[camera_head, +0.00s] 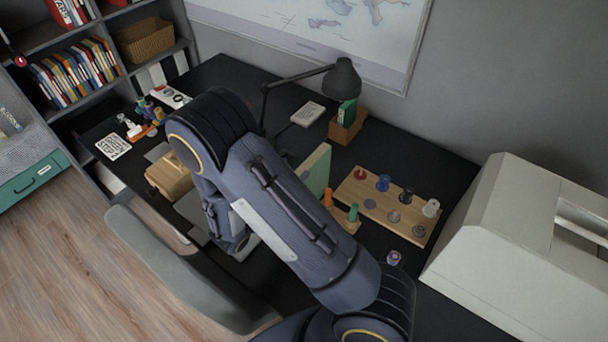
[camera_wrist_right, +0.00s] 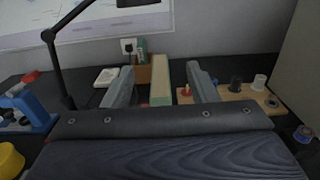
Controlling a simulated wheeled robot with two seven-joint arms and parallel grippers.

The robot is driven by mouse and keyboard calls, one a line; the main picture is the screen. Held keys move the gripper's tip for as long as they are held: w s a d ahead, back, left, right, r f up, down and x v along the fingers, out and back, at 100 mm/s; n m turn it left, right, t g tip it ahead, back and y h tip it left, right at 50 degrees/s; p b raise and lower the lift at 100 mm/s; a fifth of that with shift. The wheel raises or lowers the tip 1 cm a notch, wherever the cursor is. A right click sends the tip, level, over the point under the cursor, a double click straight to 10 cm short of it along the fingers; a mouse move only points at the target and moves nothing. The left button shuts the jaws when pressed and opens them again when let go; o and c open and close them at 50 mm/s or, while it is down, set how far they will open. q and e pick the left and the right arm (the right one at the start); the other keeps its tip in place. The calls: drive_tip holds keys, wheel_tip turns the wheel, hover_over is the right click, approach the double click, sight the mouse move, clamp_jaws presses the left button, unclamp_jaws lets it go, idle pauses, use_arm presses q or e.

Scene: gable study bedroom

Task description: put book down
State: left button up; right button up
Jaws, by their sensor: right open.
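A book (camera_head: 316,170) with a pale green cover stands upright on the dark desk (camera_head: 405,150), partly hidden by my right arm in the head view. In the right wrist view the book (camera_wrist_right: 161,84) stands edge-on between the two fingers of my right gripper (camera_wrist_right: 160,76). The fingers are open, with a gap on each side of the book. My right forearm hides this gripper's fingers in the head view. My left gripper is not in view.
A wooden peg board (camera_head: 366,202) with several coloured pegs lies right of the book. A black lamp (camera_head: 342,78), a wooden holder (camera_head: 346,130) and a flat white book (camera_head: 308,114) are behind. A large pale machine (camera_head: 500,220) is at the right; a chair (camera_head: 180,265) is in front.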

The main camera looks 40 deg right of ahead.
drive_tip(key=f+b, duration=0.1)
drive_tip(key=b, duration=0.9)
approach(312, 183)
drive_tip(key=w+d+r, duration=0.1)
drive_tip(key=w+d, duration=0.1)
drive_tip(key=p+x, duration=0.2)
drive_tip(key=x, duration=0.5)
drive_tip(key=shift+r, duration=0.45)
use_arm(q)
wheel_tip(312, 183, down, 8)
use_arm(e)
drive_tip(key=shift+d, duration=0.1)
clamp_jaws()
drive_tip(key=shift+w, duration=0.1)
